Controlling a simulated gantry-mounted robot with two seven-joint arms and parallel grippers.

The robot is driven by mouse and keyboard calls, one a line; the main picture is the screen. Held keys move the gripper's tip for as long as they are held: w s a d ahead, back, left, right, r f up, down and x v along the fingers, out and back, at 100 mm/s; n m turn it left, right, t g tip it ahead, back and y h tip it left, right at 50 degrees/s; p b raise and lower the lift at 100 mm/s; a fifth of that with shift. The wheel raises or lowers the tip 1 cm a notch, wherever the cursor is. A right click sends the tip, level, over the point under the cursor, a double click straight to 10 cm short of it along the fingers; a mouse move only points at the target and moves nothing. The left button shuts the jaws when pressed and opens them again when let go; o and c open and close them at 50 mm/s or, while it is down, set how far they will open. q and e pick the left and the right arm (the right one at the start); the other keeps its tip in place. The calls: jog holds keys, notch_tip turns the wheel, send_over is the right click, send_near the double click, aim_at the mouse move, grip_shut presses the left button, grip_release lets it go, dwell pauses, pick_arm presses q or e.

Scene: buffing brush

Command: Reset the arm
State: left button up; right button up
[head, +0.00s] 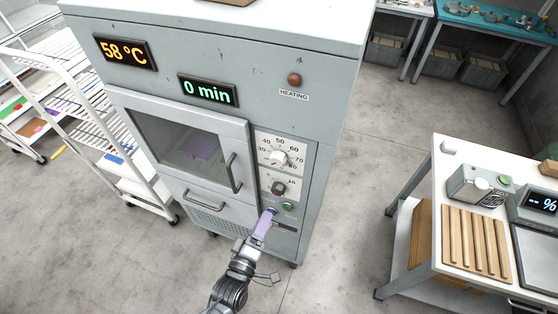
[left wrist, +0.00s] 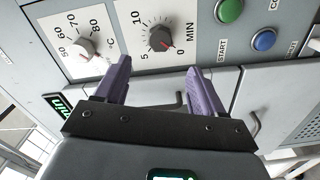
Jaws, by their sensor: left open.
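My left gripper (head: 265,222) has purple fingers and is in front of the lower right of the grey oven (head: 230,65), by its control panel. In the left wrist view the two fingers (left wrist: 158,68) stand apart with nothing between them. Behind them are the minute dial (left wrist: 160,38), the temperature dial (left wrist: 85,48), the green START button (left wrist: 229,10) and a blue button (left wrist: 263,41). I cannot tell whether the fingers touch the panel. My right gripper is not in view.
The displays read 58 °C and 0 min. A white rack (head: 100,120) stands left. A table (head: 450,250) with wooden slats (head: 476,243) stands right. Floor between is clear.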

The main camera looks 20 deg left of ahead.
pick_arm(q)
jog(key=s+a+f+m+g, duration=0.1)
jog(key=s+a+m+g, duration=0.2)
jog(key=s+m+g, duration=0.5)
jog(key=s+a+f+m+g, duration=0.2)
jog(key=s+m+g, duration=0.55)
jog(key=s, duration=0.35)
notch_tip(320, 180, up, 20)
jog(key=t+p, duration=0.1)
jog(key=p, duration=1.9)
notch_tip(320, 180, down, 59)
jog(key=b, duration=5.8)
jog(key=shift+w+m+b, duration=0.35)
jog(key=shift+w+b, duration=0.05)
jog(key=shift+r, duration=0.2)
